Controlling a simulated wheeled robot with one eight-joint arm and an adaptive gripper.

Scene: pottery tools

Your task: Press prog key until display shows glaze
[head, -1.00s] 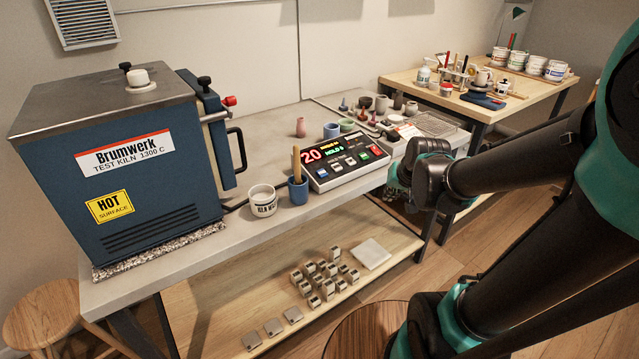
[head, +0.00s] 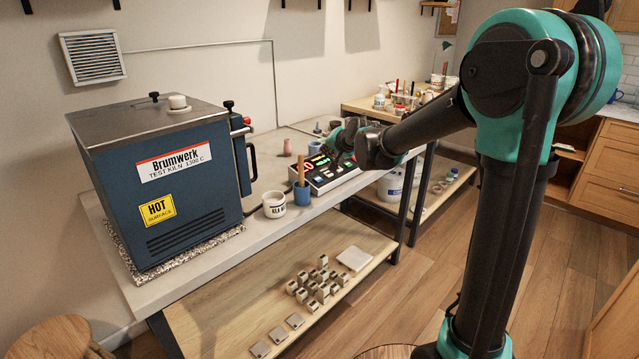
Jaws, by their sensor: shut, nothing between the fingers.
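The controller (head: 325,176) is a dark sloped box with a display and several keys on the grey bench, right of the kiln. Its display (head: 318,161) is lit at the upper left of the panel, but its text is too small to read. The single keys, the prog key among them, cannot be told apart. My gripper (head: 343,138) is at the controller's upper right side, with my wrist hiding part of it. It is shut and empty; whether it touches a key cannot be seen.
The blue kiln (head: 200,215) with a hot-surface label stands left on the bench. A white pot (head: 274,205) and a blue cup (head: 302,195) holding a wooden tool stand between kiln and controller. A vase (head: 287,147) is behind. Small blocks lie on the lower shelf (head: 225,308).

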